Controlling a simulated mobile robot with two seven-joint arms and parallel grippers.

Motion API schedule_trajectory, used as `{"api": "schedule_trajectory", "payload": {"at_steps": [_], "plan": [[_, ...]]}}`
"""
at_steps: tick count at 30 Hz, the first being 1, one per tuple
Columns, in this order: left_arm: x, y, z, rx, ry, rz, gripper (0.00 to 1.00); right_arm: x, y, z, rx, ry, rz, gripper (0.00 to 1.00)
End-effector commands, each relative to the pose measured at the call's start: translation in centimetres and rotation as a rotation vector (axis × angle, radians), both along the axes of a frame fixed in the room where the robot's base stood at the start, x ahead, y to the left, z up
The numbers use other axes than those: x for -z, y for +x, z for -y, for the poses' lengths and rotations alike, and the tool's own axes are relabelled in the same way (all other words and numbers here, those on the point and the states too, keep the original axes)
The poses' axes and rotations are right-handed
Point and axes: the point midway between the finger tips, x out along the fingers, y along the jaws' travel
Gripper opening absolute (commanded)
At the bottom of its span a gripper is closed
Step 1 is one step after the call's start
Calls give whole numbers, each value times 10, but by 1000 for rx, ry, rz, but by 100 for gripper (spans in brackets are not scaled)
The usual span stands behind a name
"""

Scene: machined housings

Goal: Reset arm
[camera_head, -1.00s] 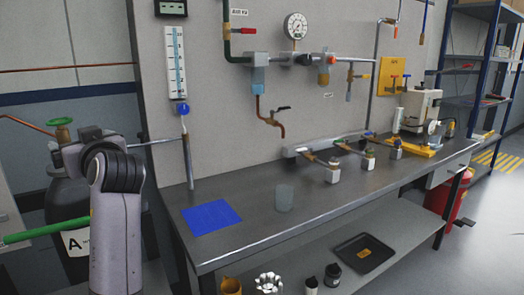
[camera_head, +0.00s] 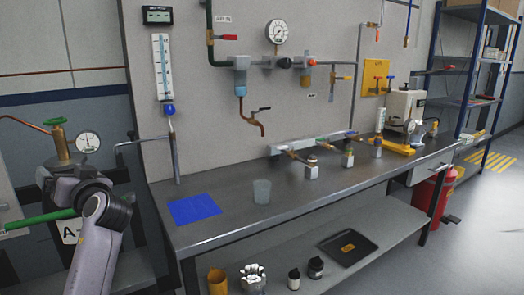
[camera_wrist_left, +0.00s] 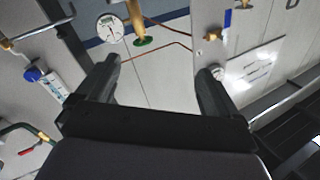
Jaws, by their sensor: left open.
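My left gripper shows in the left wrist view (camera_wrist_left: 157,80) with its two dark fingers spread wide and nothing between them. Beyond the fingers are the grey wall, a copper pipe and a round gauge (camera_wrist_left: 110,27) with a green handwheel (camera_wrist_left: 145,42). In the head view my left arm rises at the lower left, in front of the gas cylinder (camera_head: 66,215). There the fingers cannot be made out clearly. My right arm and gripper are in neither view.
A metal bench (camera_head: 225,225) bears a blue mat (camera_head: 195,210), a clear beaker (camera_head: 262,191) and several valves. A wall gauge (camera_head: 276,33) and pipes are above it. A black tray (camera_head: 348,250) lies on the lower shelf. A red extinguisher (camera_head: 430,195) stands at right.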

Motion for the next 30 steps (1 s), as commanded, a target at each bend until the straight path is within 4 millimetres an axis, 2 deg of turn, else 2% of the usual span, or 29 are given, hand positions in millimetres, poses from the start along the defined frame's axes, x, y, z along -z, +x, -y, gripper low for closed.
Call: {"api": "schedule_trajectory", "payload": {"at_steps": [1,6,11,12,17,21,25,30], "plan": [[9,-1,-18,-26,59,-58,94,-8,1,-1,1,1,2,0],[43,-8,-69,-95,215,-225,94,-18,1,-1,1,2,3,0],[67,-23,-117,-158,345,-369,94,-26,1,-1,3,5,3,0],[75,-12,-106,-93,308,-364,94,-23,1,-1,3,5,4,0],[98,16,-84,116,216,-374,94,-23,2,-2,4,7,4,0],[112,39,-57,318,137,-347,94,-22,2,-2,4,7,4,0],[116,57,-25,510,64,-282,94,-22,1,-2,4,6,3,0],[110,70,10,700,-14,-164,94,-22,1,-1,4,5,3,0]]}}
